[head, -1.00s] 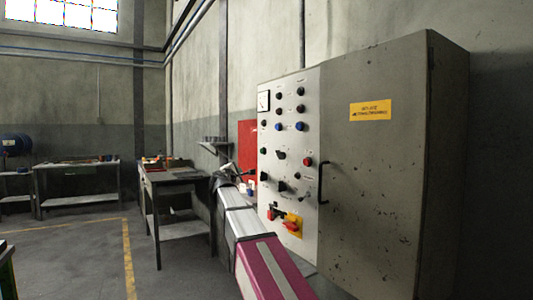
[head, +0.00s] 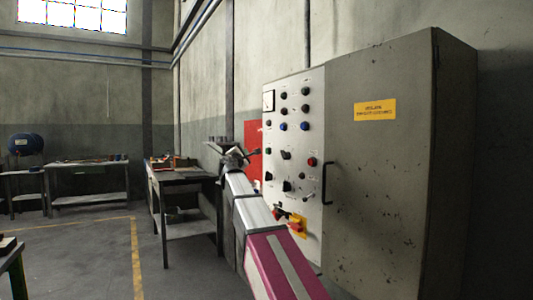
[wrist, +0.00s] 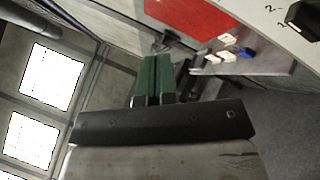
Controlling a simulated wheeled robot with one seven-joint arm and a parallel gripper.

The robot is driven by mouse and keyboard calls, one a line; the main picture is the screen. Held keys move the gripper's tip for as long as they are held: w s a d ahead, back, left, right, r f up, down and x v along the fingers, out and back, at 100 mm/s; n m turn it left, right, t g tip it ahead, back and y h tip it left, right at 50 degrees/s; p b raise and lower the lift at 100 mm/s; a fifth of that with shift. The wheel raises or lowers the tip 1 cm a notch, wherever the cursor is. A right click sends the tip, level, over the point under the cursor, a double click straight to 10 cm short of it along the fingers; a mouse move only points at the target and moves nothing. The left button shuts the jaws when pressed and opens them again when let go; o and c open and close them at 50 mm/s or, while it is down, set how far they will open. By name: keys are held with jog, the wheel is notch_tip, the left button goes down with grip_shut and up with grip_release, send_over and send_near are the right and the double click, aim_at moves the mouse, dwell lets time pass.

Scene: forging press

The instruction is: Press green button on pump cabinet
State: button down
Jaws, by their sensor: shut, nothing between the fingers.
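The pump cabinet (head: 385,180) is a grey metal box on the right of the head view, with a light control panel (head: 311,80) on its left part. A small dark-greenish button (head: 268,151) sits at the panel's left edge; its colour is hard to make out. My gripper (head: 256,152) is just left of that button, its tip close to the panel edge; I cannot tell whether they touch. In the wrist view, its green fingers (wrist: 153,78) are shut with nothing between them. A corner of the panel (wrist: 268,14) with a black knob shows at the upper right there.
Black, blue and red controls crowd the panel, including a red-and-yellow switch (head: 298,224). A black door handle (head: 326,183) sticks out. A red board (head: 253,138) hangs on the wall behind my gripper. A workbench (head: 180,176) stands to the left, with open floor before it.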

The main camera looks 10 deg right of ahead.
jog(key=w+d, duration=0.2)
jog(key=d, duration=0.5)
jog(key=shift+w, duration=0.15)
jog(key=shift+d, duration=0.1)
dwell(1.9)
jog(key=shift+w+d, duration=0.15)
jog(key=shift+d, duration=0.2)
jog(key=shift+d, duration=0.15)
dwell(0.4)
jog(key=shift+w+d+r, duration=0.15)
jog(key=shift+w+d, duration=0.2)
jog(key=shift+d, duration=0.05)
dwell(1.0)
jog(key=shift+s+a, duration=0.15)
jog(key=shift+a, duration=0.2)
dwell(0.4)
jog(key=a, duration=0.1)
jog(key=s+a, duration=0.1)
jog(key=a, duration=0.1)
jog(key=s+a, duration=0.1)
jog(key=a, duration=0.1)
dwell(0.4)
